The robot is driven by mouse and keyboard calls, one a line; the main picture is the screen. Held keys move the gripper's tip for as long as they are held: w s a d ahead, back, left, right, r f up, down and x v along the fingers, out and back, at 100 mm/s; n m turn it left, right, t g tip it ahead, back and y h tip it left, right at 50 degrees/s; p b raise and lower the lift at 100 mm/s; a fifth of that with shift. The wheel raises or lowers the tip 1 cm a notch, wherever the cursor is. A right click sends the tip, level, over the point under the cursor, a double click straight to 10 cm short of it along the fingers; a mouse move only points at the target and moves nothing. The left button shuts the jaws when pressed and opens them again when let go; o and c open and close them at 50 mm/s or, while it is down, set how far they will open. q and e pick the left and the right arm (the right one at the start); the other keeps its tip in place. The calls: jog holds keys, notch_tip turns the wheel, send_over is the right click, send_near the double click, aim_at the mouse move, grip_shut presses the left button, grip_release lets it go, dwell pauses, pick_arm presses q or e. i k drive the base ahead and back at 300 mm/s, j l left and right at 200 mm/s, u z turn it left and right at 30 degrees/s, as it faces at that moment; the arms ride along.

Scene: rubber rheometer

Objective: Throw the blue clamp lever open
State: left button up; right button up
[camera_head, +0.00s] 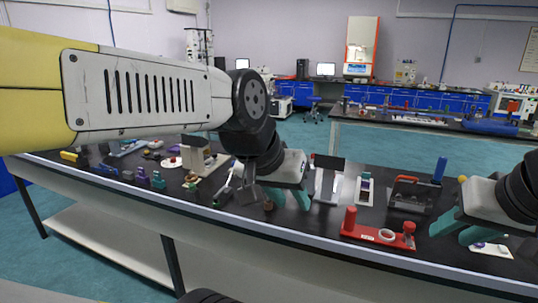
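A blue upright bar (440,169), which looks like the blue clamp lever, stands at the right rear of a dark device with an orange-brown handle (412,194) on the bench. My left gripper (287,202) hangs over the bench, well left of the lever. Its teal fingers look apart, with nothing visible between them. My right gripper (458,230) is in front and to the right of the device, low over the bench. Its teal fingers look apart and empty. Neither gripper touches the lever. My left arm crosses the upper left of the view.
A red fixture (378,232) with a ring lies at the bench's front edge, between my grippers. A white stand (327,186) and a small rack (364,190) stand left of the device. Several small items sit at left.

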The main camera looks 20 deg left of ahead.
aim_at(231, 174)
jog(key=i+l+u, duration=0.15)
jog(key=i+u, duration=0.35)
jog(key=i+l+u, duration=0.25)
jog(key=u, duration=0.75)
jog(key=i+j+z, duration=0.2)
jog(key=z, duration=0.2)
jog(key=i+j+z, duration=0.1)
jog(key=j+z, duration=0.25)
jog(key=j, duration=0.1)
